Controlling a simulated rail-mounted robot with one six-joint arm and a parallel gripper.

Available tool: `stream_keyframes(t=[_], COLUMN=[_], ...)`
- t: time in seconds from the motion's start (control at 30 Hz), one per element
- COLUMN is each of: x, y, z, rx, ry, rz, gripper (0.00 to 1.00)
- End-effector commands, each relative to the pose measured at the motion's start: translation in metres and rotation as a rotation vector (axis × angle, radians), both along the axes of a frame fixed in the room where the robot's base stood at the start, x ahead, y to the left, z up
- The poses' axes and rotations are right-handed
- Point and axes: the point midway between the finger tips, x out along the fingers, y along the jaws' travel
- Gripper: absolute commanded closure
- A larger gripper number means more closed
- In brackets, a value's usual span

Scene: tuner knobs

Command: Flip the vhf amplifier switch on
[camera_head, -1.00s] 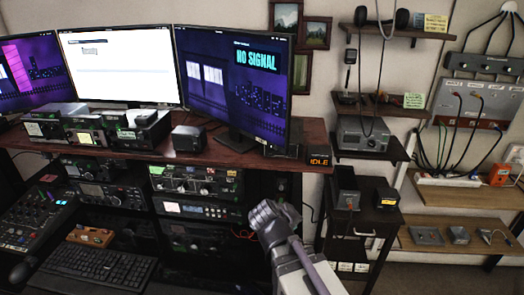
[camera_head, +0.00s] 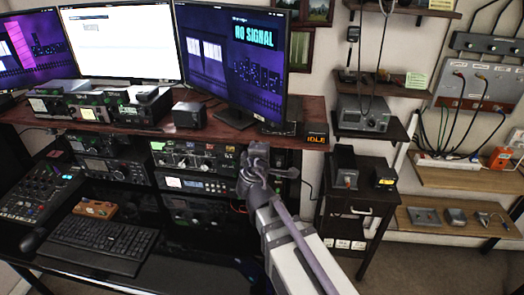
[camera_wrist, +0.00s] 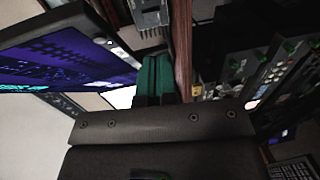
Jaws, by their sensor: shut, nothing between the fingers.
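My gripper (camera_head: 256,158) is in front of the right end of the radio rack, just below the wooden shelf edge. Its teal fingers (camera_wrist: 153,77) are together and empty in the wrist view. A rack unit with knobs and small controls (camera_head: 196,156) is left of the gripper; a knobbed panel (camera_wrist: 270,68) shows at the right of the wrist view. Other rack units sit below, including one with a lit display (camera_head: 193,184). No label reading VHF amplifier is legible, so I cannot tell which control is that switch.
The wooden shelf (camera_head: 150,128) carries several small devices and monitors (camera_head: 232,62) above the rack. Its edge (camera_wrist: 182,45) is close beside the fingers. A small display (camera_head: 316,138) reads IDLE. A dark side cabinet (camera_head: 352,206) stands right of the arm. A keyboard (camera_head: 104,240) lies lower left.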

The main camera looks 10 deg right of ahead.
Motion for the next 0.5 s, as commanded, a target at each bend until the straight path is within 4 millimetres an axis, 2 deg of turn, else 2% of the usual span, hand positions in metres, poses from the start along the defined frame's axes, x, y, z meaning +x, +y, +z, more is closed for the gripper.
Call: stream_keyframes(t=[0.03,0.3,0.5], x=[0.014,0.069,0.093], y=[-0.003,-0.023,-0.033], z=[-0.003,-0.01,-0.013], rx=[0.001,0.001,0.002], ry=[0.0,0.0,-0.001], rz=[-0.001,-0.001,-0.001], gripper=[1.0,1.0,1.0])
